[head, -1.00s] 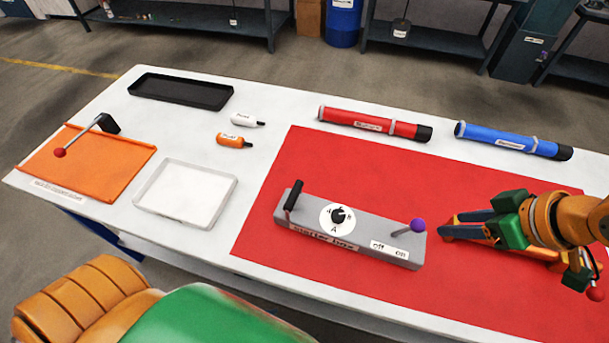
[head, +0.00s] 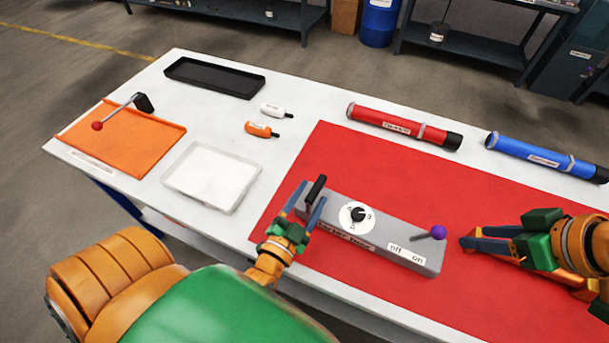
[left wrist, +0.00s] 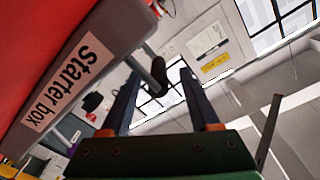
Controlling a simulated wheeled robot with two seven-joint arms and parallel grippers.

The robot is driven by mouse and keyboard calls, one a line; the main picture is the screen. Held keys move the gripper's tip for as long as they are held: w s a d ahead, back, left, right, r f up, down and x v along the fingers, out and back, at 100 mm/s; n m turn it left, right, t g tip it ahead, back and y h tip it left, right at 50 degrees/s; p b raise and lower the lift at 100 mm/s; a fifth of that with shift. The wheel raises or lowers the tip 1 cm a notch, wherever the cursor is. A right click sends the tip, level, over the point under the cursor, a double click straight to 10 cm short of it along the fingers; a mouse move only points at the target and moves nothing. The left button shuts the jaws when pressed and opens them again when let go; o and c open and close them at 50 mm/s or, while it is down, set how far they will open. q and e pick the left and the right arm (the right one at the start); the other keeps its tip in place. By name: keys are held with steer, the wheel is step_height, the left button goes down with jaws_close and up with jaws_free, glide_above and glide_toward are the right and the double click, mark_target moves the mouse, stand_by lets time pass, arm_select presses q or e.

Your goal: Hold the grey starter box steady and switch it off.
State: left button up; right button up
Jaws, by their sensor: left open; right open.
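The grey starter box (head: 385,237) lies on the red mat. A black handle (head: 316,188) stands at its left end, a dial (head: 357,214) is in its middle, and a lever with a purple knob (head: 438,232) is at its right end, by the "on" label (head: 419,260). My left gripper (head: 308,196) is open, its fingers on either side of the handle, without visible grip. The left wrist view shows the handle (left wrist: 160,74) between the finger tips and the box's label (left wrist: 70,80). My right gripper (head: 466,241) is open and empty, just right of the knob.
Red (head: 400,127) and blue (head: 545,156) tubes lie along the back. A white tray (head: 170,182), black tray (head: 212,90), two small bottles and an orange board (head: 125,143) with a red-knobbed lever are to the left. The red mat (head: 330,145) behind the box is clear.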

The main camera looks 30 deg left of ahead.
mark_target(322, 178)
arm_select(q)
steer(key=w, duration=0.4)
steer(key=shift+w+a+f, duration=0.1)
steer(key=shift+w, duration=0.05)
jaws_close()
stand_by(1.1)
